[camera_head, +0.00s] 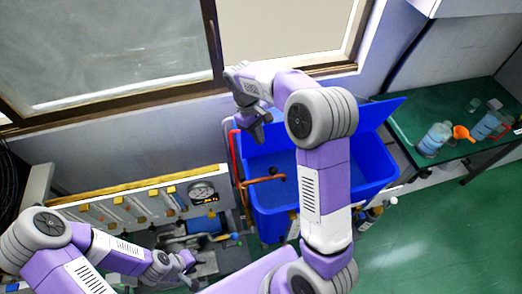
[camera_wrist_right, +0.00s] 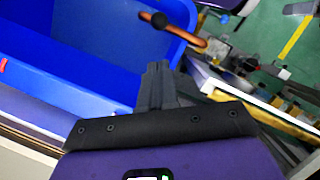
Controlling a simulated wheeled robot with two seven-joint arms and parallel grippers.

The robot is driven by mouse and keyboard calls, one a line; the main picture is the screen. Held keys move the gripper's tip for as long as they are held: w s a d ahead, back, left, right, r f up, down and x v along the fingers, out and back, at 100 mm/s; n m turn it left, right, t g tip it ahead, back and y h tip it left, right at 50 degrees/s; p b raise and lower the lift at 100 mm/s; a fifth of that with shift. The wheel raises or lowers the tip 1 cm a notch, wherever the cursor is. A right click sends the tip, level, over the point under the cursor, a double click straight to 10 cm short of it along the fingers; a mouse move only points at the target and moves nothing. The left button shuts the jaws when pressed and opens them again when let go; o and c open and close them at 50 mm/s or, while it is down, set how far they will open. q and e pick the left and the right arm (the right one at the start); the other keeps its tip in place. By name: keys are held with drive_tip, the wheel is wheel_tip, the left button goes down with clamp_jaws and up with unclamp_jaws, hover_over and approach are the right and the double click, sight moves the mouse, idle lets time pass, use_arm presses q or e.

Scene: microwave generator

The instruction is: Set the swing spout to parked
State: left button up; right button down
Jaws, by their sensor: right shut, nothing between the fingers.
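The swing spout is an orange-brown tube (camera_head: 262,179) with a black ball on it. In the head view it reaches from the left side of the blue tub (camera_head: 378,160) in over the basin. In the right wrist view the spout (camera_wrist_right: 185,33) lies at the top, crossing the tub's rim, with the black ball over the blue interior. My right gripper (camera_head: 258,132) is above the tub's back left part, apart from the spout. Its fingers (camera_wrist_right: 158,85) are shut and empty. My left gripper (camera_head: 188,262) is low over the cluttered bench at left; its jaw opening is too small to judge.
A red upright pipe (camera_head: 236,155) stands at the tub's left edge. A panel with a gauge (camera_head: 202,193) is left of the tub. A green table (camera_head: 465,110) with bottles and an orange item is at the right. The window wall is behind the tub.

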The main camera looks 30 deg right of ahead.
hover_over(264, 178)
drive_tip(key=w+d, duration=0.2)
drive_tip(key=w, duration=0.1)
wheel_tip(264, 178, down, 10)
drive_tip(key=shift+d+r, duration=0.1)
drive_tip(key=shift+r, duration=0.1)
drive_tip(key=shift+s, duration=0.1)
